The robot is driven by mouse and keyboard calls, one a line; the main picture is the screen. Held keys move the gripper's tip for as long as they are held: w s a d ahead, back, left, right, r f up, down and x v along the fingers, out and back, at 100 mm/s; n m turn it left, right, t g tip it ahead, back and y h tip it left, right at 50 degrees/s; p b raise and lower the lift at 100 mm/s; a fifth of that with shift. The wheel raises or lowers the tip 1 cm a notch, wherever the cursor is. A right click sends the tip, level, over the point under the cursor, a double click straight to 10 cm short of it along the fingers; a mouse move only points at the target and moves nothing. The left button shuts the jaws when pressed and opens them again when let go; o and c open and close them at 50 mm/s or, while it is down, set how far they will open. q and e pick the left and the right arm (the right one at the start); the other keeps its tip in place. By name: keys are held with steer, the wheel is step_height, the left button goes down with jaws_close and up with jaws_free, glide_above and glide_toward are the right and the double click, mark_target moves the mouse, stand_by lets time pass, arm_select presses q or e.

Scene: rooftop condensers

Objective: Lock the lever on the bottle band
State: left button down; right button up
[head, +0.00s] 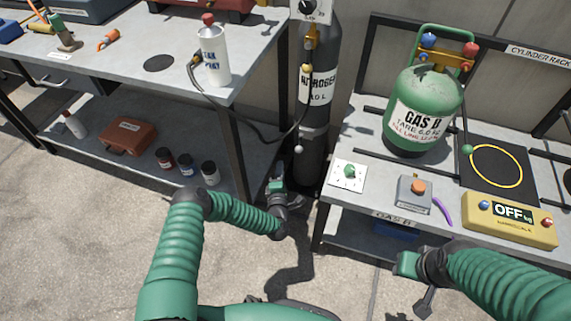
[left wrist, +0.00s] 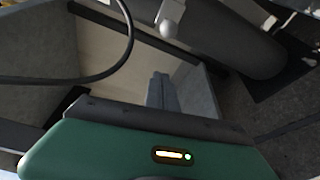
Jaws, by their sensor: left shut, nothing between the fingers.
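The dark nitrogen bottle (head: 312,85) stands upright between the two tables. A grey band (head: 314,131) goes around its lower half. A lever with a pale ball end (head: 299,149) hangs down at the band's left front. In the left wrist view the ball-ended lever (left wrist: 169,22) shows at the top, with the bottle (left wrist: 235,42) to its right. My left gripper (head: 292,203) is shut and empty, below the lever and apart from it. Its fingers (left wrist: 159,90) show together in the left wrist view. My right gripper (head: 427,298) is low at the right, and its finger gap is unclear.
A black hose (head: 258,133) loops from the leak spray can (head: 214,55) to the bottle's regulator, passing near the lever. The left bench (head: 110,65) and the right scale table (head: 335,210) flank the bottle closely. A green gas cylinder (head: 425,95) stands on the right table.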

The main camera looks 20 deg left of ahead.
mark_target(300, 145)
arm_select(q)
steer(key=w+d+b, duration=0.1)
steer(key=w+b, duration=0.4)
steer(key=w, duration=0.2)
steer(key=shift+w+d+r, duration=0.15)
steer(key=shift+w+d, duration=0.25)
steer(key=shift+d, duration=0.6)
